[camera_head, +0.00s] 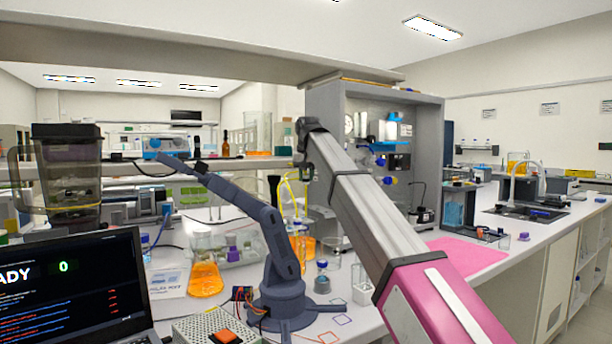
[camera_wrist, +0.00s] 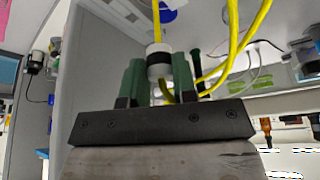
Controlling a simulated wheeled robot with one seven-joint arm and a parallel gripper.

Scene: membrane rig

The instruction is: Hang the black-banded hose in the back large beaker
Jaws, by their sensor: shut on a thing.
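My gripper (camera_wrist: 158,78) has green fingers shut on a white collar with a black band (camera_wrist: 158,58), on a yellow hose (camera_wrist: 157,22). In the head view my gripper (camera_head: 306,171) is high beside the grey cabinet's left edge, with a yellow hose (camera_head: 284,188) looping down at its left. Glass beakers with orange liquid (camera_head: 304,246) stand on the bench below, partly behind the blue-grey arm. I cannot tell for certain which is the back large beaker. Other yellow hoses (camera_wrist: 233,40) pass right of my fingers in the wrist view.
A blue-grey desktop arm (camera_head: 280,255) stands close left of my arm. An orange-filled flask (camera_head: 206,272), a small bottle (camera_head: 322,278) and a white rack (camera_head: 362,284) are on the bench. A grey open cabinet (camera_head: 325,115) rises behind. A pink mat (camera_head: 468,256) lies to the right.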

